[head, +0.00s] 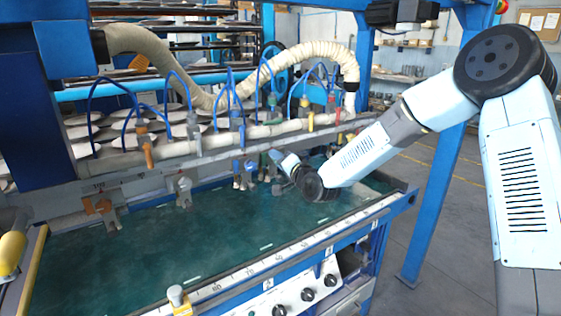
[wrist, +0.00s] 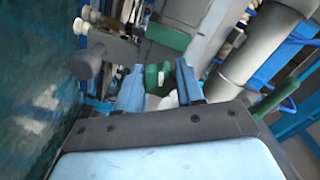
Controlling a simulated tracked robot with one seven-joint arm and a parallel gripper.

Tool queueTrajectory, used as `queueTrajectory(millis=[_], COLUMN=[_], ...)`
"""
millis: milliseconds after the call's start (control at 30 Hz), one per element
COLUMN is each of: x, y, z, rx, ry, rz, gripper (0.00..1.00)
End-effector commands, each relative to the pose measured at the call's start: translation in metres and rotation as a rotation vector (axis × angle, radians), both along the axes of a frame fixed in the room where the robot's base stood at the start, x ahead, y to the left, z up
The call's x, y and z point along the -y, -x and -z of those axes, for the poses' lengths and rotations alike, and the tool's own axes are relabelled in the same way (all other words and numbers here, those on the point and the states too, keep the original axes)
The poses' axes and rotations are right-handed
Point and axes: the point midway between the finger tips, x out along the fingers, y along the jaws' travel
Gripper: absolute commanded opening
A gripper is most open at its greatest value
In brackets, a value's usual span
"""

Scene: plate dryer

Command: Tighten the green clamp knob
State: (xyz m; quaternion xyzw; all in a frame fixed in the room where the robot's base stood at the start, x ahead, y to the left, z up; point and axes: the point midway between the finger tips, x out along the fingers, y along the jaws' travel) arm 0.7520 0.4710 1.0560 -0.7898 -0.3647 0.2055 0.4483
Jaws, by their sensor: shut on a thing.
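The green clamp knob (wrist: 152,78) shows in the wrist view between the two blue fingers of my gripper (wrist: 158,86). The fingers are shut on it, one on each side, and hide part of it. In the head view, my gripper (head: 281,165) reaches from the right to the clamp rail above the green-blue tank.
A metal clamp part with a round grey end (wrist: 86,63) is close left of the fingers. A thick pipe (wrist: 262,45) runs at right. In the head view, hoses (head: 300,55) and other clamps (head: 183,190) line the rail (head: 215,152). The tank (head: 190,240) lies open below.

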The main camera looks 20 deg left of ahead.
Motion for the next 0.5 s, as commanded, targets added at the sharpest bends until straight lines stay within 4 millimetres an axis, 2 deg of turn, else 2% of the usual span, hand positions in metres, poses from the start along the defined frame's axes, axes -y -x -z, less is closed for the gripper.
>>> queueTrajectory(millis=[33,500], x=[-0.0001,-0.0009], y=[0.0018,0.0028], z=[0.0055,0.0044], rx=[-0.039,-0.213], ry=[-0.017,-0.167], rz=[-0.003,-0.004], gripper=[0.07,0.07])
